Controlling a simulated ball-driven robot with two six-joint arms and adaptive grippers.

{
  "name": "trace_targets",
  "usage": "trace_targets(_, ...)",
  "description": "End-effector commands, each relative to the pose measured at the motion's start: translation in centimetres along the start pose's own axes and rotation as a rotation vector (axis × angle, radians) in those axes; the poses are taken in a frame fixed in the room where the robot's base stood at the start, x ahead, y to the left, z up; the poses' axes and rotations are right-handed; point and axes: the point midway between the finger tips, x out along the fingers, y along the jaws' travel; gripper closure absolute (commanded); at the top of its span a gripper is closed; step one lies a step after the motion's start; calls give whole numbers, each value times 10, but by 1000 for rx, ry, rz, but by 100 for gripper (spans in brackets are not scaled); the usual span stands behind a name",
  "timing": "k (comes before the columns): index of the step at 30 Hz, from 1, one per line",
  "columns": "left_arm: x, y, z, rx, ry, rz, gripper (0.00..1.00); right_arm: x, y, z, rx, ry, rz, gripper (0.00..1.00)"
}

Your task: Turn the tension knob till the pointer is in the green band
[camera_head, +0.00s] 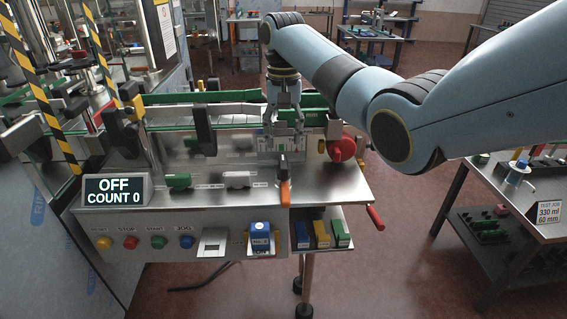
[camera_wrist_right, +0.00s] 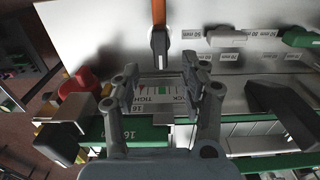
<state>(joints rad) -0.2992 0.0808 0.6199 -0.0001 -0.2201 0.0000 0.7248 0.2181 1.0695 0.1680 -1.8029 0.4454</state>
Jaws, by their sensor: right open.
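My right gripper (camera_head: 284,143) is open and empty above the middle of the machine's metal top. In the right wrist view its two fingers (camera_wrist_right: 160,80) stand apart over a small white scale plate (camera_wrist_right: 153,88). The plate carries a green mark near its middle and a red mark to the left. I cannot make out the pointer's exact position. No part is clearly labelled as the tension knob. A round red knob (camera_head: 341,150) sits right of the gripper, apart from it. An orange-handled lever (camera_head: 284,192) is in front of the gripper. My left gripper is not in view.
A display (camera_head: 117,191) reads OFF, COUNT 0. Green (camera_head: 177,181) and white (camera_head: 237,180) clamps stand on the top. A red-handled lever (camera_head: 375,217) juts out at the right. Colored blocks (camera_head: 322,235) lie on a shelf below. A side table (camera_head: 510,200) stands right.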

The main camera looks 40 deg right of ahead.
Motion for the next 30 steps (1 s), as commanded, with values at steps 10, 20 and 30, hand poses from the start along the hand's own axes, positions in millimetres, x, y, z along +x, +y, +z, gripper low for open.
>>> trace_targets(10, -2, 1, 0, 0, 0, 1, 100, 67, 0, 1, -2, -3, 1, 56)
trace_targets(20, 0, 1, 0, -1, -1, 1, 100, 85, 0, 1, -2, 1, 0, 56)
trace_targets(30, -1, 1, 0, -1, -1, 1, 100, 84, 0, 1, -2, 1, 0, 81)
